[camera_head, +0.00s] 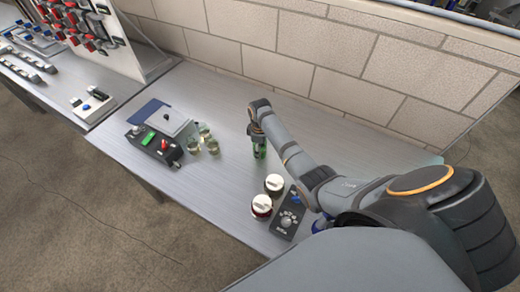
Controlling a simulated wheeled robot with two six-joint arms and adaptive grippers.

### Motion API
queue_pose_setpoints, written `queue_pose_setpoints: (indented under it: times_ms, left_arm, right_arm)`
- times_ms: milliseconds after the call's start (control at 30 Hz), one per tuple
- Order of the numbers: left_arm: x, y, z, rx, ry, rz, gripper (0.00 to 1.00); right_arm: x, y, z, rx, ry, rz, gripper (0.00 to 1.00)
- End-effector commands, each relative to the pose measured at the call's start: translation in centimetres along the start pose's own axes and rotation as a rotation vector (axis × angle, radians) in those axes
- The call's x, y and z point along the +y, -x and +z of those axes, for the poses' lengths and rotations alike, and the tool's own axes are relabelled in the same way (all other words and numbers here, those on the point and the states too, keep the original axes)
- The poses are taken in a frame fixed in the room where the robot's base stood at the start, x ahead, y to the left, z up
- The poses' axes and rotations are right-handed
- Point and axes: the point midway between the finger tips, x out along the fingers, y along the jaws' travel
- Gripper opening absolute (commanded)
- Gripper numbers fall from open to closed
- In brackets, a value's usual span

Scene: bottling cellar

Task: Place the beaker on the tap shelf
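My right arm reaches in from the right side. Its gripper (258,143) points down over the middle of the table. Something green (261,152) shows at its fingertips; I cannot tell whether the fingers are closed on it or it stands behind them. Several small yellowish-green glass vessels (213,145) stand close together on the table, to the left of my gripper and apart from it. I cannot tell which thing is the beaker. I cannot make out a tap shelf for certain. My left gripper is not in view.
A dark box with green and red controls (154,146) and a grey plate (170,122) stand left of the glasses. Two white-lidded jars (262,206) and a dark dial box (288,218) stand near the front edge. A brick wall backs the table (200,190).

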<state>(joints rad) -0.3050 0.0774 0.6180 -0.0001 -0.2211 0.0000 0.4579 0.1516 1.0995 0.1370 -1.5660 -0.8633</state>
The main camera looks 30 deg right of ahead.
Motion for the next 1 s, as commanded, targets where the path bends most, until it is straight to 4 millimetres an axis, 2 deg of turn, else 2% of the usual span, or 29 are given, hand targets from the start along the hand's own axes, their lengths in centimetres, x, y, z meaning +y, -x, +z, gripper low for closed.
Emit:
queue_pose_setpoints:
  times_ms: [333, 367, 533, 833, 933, 1000]
  left_arm:
    - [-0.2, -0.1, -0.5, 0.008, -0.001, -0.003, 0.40]
    - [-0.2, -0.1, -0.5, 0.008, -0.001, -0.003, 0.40]
    - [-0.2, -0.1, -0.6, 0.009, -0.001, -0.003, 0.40]
    - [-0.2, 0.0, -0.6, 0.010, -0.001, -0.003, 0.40]
    - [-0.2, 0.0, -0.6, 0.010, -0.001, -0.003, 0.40]
    - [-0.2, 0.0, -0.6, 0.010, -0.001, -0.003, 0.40]
  right_arm:
    - [0.0, -0.5, 0.0, 0.001, 0.000, 0.001, 0.21]
    - [0.0, -0.5, 0.0, 0.001, 0.000, 0.001, 0.54]
    - [0.0, -0.4, 0.0, 0.001, 0.000, 0.001, 0.75]
    - [0.0, -0.3, 0.0, 0.001, 0.000, 0.002, 0.75]
    - [0.1, 0.5, 0.0, 0.002, 0.000, 0.003, 0.75]
    - [0.1, 1.8, -0.1, 0.003, 0.000, 0.004, 0.75]
